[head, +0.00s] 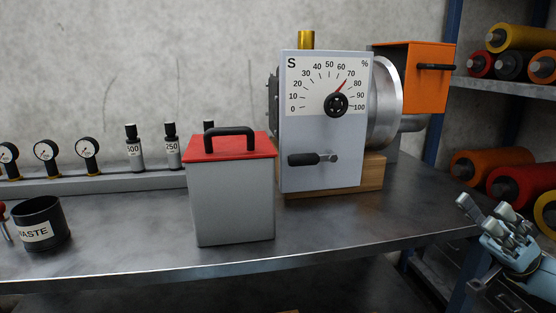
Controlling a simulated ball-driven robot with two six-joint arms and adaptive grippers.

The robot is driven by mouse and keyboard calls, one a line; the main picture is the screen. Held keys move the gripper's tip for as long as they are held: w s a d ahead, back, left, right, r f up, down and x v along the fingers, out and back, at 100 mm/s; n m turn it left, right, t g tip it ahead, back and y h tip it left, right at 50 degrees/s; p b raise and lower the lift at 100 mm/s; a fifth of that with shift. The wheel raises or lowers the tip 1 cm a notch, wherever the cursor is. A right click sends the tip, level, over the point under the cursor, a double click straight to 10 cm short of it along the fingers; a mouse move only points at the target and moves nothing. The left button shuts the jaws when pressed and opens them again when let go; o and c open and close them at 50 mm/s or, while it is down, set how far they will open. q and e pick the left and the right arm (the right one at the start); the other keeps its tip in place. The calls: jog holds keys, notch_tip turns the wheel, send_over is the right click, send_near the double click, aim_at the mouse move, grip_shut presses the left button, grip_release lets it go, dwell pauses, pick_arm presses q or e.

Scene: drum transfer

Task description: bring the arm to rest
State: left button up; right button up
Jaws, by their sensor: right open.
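My right gripper (487,236) is at the lower right of the head view, in front of the shelf and right of the bench's right end. Its fingers are apart and nothing shows between them. It touches none of the things on the bench. My left gripper does not show in the head view.
The metal bench (330,226) holds a grey box with a red lid (232,190), a dial machine (322,150) with an orange box (412,80), a waste cup (41,224), bottles and gauges. Coloured rolls (519,185) fill the shelf at right. The bench's front right is clear.

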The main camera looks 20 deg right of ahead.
jog(key=s+a+f+m+t+h, duration=0.2)
jog(key=f+m+t+h, duration=0.2)
jog(key=f+m+h, duration=0.6)
jog(key=s+a+f+m+t+h, duration=0.2)
jog(key=f+m+t+h, duration=0.3)
jog(key=f, duration=0.9)
jog(key=s+a+f+m+t+h, duration=0.25)
jog(key=f+m+h, duration=0.35)
jog(key=f+h, duration=0.45)
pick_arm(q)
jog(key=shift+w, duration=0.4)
pick_arm(e)
jog(key=s+a+f+n+g, duration=0.1)
jog(key=s+f+n+g, duration=0.2)
jog(key=s+f+g, duration=0.4)
jog(key=s+a+f+n+g+h, duration=0.1)
jog(key=s+a+f+n+g, duration=0.1)
jog(key=s+f+g, duration=0.6)
jog(key=s+f, duration=0.3)
jog(key=s, duration=0.3)
jog(key=s+f+n, duration=0.1)
jog(key=s+f, duration=0.3)
jog(key=s, duration=0.3)
jog(key=shift+s+a+f, duration=0.2)
jog(key=shift+a+f, duration=0.05)
